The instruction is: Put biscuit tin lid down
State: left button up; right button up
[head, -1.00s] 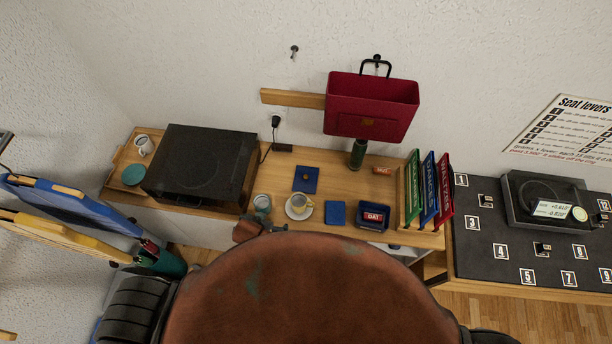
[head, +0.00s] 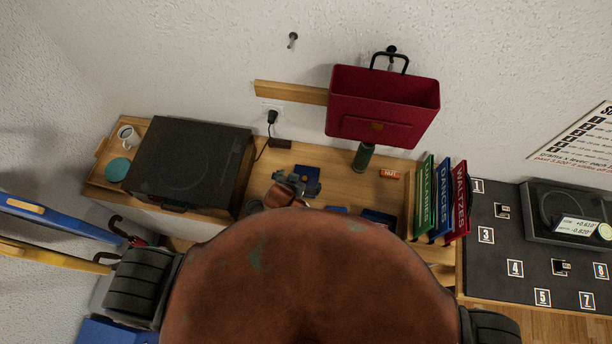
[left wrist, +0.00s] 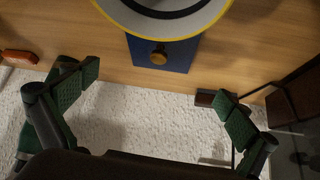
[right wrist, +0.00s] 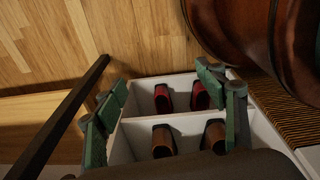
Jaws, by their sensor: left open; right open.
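The biscuit tin lid appears to be the blue square plate with a round wooden knob (left wrist: 158,57), lying flat on the wooden top in the left wrist view. In the head view this blue plate (head: 307,171) is partly covered by my left gripper (head: 298,185). My left gripper (left wrist: 158,95) is open and empty, its fingers spread apart and clear of the knob. A dark blue tin (head: 378,216) stands to the right, mostly hidden behind my body. My right gripper (right wrist: 160,95) is open over a white divided container.
A yellow-rimmed cup or saucer (left wrist: 165,12) is close to the plate. The white container (right wrist: 140,128) holds red and brown cylinders. A red box (head: 380,105) hangs above.

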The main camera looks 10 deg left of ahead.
aim_at(304, 178)
pick_arm(q)
jog(key=shift+x, duration=1.05)
jog(key=x, duration=0.3)
jog(key=shift+s+d+f, duration=0.1)
jog(key=shift+d+f, duration=0.1)
jog(key=shift+f, duration=0.25)
jog(key=shift+w+f, duration=0.25)
jog(key=shift+f, duration=0.15)
pick_arm(e)
jog(key=shift+s+d+r, duration=0.2)
jog(key=shift+s+r, duration=0.05)
jog(key=shift+s, duration=0.2)
pick_arm(q)
jog(key=shift+c, duration=0.4)
